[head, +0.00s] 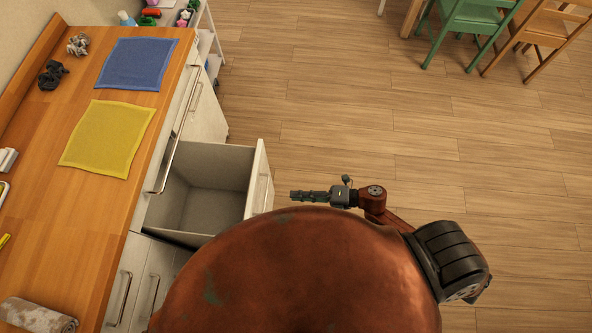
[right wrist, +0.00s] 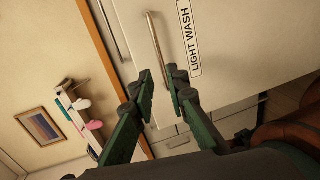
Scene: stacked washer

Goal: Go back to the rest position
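My right gripper (head: 293,195) is to the right of a pulled-out drawer (head: 259,185), with its fingers pointing at the drawer's front. A small gap of floor shows between the fingertips and the front. In the right wrist view, the green and black fingers of this gripper (right wrist: 158,76) are spread apart with nothing held. The drawer's metal handle (right wrist: 154,42) lies beyond the fingertips, beside a "LIGHT WASH" label (right wrist: 189,38). The drawer's inside (head: 205,190) looks empty where it shows. My left gripper is not in view.
The wooden counter (head: 60,215) on the left bears a blue cloth (head: 138,64), a yellow cloth (head: 108,138) and a rolled towel (head: 38,316). Wooden floor (head: 400,130) lies open to the right. A green chair (head: 465,25) stands at the far right.

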